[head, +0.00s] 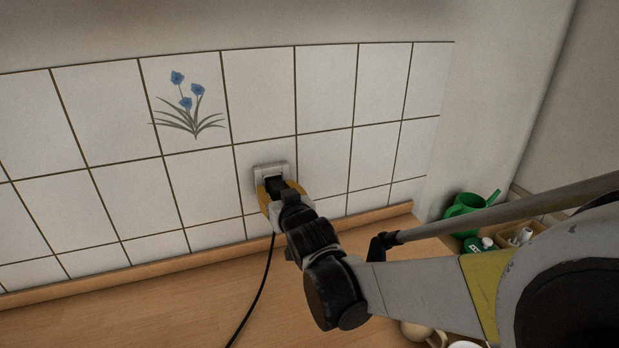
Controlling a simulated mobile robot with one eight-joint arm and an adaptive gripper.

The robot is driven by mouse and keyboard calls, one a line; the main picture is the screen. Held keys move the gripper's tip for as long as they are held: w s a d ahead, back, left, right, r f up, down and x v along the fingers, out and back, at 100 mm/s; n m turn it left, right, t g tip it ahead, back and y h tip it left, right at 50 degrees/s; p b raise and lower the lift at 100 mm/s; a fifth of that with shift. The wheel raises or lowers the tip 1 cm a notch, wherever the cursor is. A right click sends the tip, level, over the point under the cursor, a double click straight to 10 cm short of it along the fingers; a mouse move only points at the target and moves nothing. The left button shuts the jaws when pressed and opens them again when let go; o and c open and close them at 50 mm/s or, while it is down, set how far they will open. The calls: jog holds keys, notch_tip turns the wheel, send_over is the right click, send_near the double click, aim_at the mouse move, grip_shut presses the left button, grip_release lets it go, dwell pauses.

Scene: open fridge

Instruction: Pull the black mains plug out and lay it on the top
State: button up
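The black mains plug (274,183) is at the white wall socket (271,168) on the tiled wall, mostly hidden by my gripper. Its black cable (262,287) hangs down from there onto the wooden worktop (180,305). My gripper (270,188) is at the socket, with its yellow-orange fingers on either side of the plug. Whether the fingers press on the plug or stand slightly apart from it cannot be made out. The plug appears to be in the socket.
A green watering can (466,205), a green bottle (478,244) and a wooden box (524,236) with white items stand at the right. A cream-coloured vessel (416,331) is partly hidden below my arm. The worktop left of the cable is clear.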

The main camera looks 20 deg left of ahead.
grip_shut()
jog(key=shift+s+d, duration=0.15)
jog(key=shift+s, duration=0.05)
dwell(0.5)
jog(key=v, duration=0.4)
jog(key=shift+s+d+f, duration=0.25)
jog(key=shift+s+f, duration=0.05)
jog(key=shift+f, duration=0.05)
jog(key=w+d+f+m+t+h, duration=0.1)
jog(key=w+d+m+h, duration=0.1)
jog(key=d, duration=1.3)
jog(key=w+d+f+m+t+h, duration=0.1)
jog(key=w+d+m+h, duration=0.2)
jog(key=d, duration=1.2)
jog(key=w+d+f+m+t+h, duration=0.1)
jog(key=w+d+m+h, duration=0.2)
jog(key=d, duration=1.3)
jog(key=w+h, duration=0.2)
jog(key=w, duration=0.2)
jog(key=shift+f+t, duration=0.15)
jog(key=shift+t, duration=0.15)
